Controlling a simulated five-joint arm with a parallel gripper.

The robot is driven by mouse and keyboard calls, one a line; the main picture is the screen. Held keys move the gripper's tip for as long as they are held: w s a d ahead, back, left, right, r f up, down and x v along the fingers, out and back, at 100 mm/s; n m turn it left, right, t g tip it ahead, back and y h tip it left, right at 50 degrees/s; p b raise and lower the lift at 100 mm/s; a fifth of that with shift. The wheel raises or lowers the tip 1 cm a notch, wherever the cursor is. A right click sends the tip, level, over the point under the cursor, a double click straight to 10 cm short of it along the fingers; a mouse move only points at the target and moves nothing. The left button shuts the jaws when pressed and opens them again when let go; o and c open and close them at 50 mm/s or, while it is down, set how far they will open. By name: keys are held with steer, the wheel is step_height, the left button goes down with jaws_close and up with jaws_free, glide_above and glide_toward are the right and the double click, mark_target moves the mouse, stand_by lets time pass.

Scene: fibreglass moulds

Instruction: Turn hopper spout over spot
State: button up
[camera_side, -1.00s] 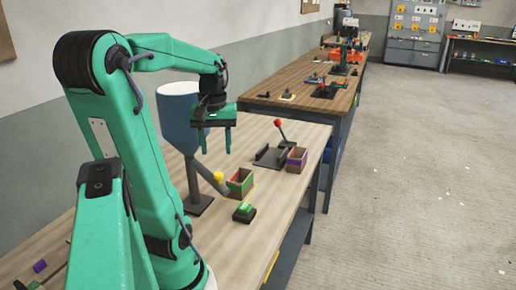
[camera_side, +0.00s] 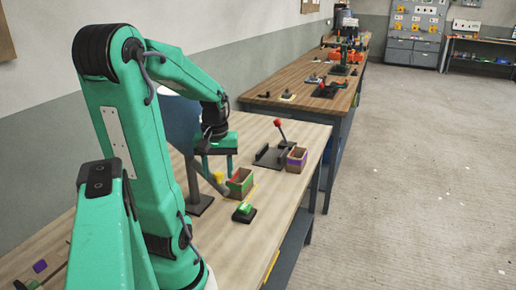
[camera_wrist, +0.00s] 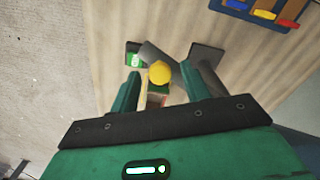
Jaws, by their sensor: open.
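The hopper (camera_side: 178,122) has a blue body, partly hidden behind my arm, on a dark stand. Its grey spout slants down to the right, with a yellow knob (camera_side: 218,177) on it. A small box (camera_side: 241,181) with green and red on it stands by the spout's lower end, with a yellow mark (camera_side: 253,188) on the bench at its edge. My gripper (camera_side: 218,172) is open and points down at the knob. In the wrist view the yellow knob (camera_wrist: 160,73) shows between the spread fingertips (camera_wrist: 161,82). Contact cannot be told.
A green button on a black block (camera_side: 244,212) stands just in front of the box. A red-knobbed lever (camera_side: 279,124) and a second box with a purple band (camera_side: 297,158) stand farther right. A blue tray with coloured pieces (camera_wrist: 262,14) shows in the wrist view.

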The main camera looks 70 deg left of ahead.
jaws_close()
steer(key=shift+w+a, duration=0.1)
steer(key=shift+w, duration=0.1)
steer(key=w+a+n, duration=0.7)
steer(key=a+n, duration=0.6)
steer(key=n, duration=0.1)
steer(key=shift+w+a, duration=0.2)
steer(key=shift+a, duration=0.05)
stand_by(0.4)
jaws_free()
